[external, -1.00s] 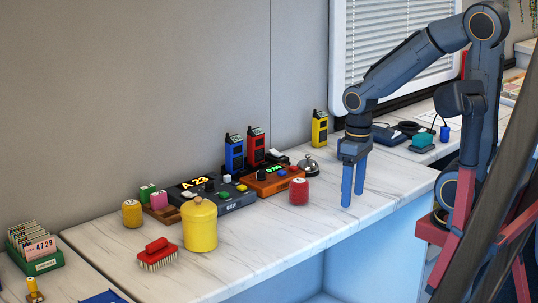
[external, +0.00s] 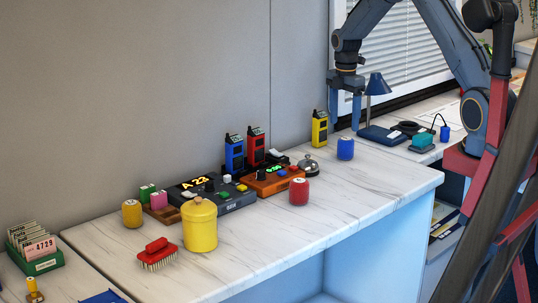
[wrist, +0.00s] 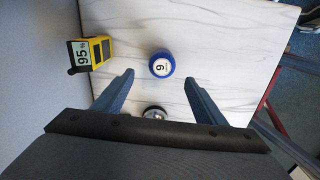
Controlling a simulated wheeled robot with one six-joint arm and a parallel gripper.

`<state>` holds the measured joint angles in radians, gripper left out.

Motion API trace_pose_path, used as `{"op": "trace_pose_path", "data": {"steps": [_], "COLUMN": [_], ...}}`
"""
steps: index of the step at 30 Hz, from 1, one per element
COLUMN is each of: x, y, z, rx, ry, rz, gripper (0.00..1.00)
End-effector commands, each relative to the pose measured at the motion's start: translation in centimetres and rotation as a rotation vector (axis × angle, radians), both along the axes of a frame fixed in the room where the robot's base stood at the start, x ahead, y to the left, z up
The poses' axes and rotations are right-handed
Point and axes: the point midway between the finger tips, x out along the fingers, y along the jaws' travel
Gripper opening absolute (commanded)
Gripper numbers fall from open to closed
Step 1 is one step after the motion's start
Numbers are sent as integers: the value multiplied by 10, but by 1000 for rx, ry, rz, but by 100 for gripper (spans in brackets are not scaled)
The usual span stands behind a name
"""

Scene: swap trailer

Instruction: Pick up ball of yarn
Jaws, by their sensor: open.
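No plain ball of yarn can be made out. A blue rounded cylinder (external: 345,148) with a white top stands upright on the marble counter; in the wrist view its top reads 9 (wrist: 162,64). My gripper (external: 345,120) is raised above the counter near the blue cylinder, with its fingers pointing down. It is open and empty; in the wrist view the two fingertips (wrist: 159,78) are spread wide, with the cylinder showing between and just beyond them. A similar red cylinder (external: 299,191) and a yellow one (external: 132,214) stand further left.
A yellow handset (external: 319,128) and a silver bell (external: 308,165) stand near the blue cylinder. A yellow canister (external: 200,225) and red brush (external: 157,255) are at left. The front right counter (external: 390,185) is clear.

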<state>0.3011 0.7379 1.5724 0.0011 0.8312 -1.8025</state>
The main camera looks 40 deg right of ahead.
Motion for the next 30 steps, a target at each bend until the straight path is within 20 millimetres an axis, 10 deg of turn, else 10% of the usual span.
{"op": "trace_pose_path", "data": {"steps": [30], "x": [-4], "y": [-9], "z": [-81], "rx": [-1], "ry": [0], "rz": [32], "gripper": [65]}}
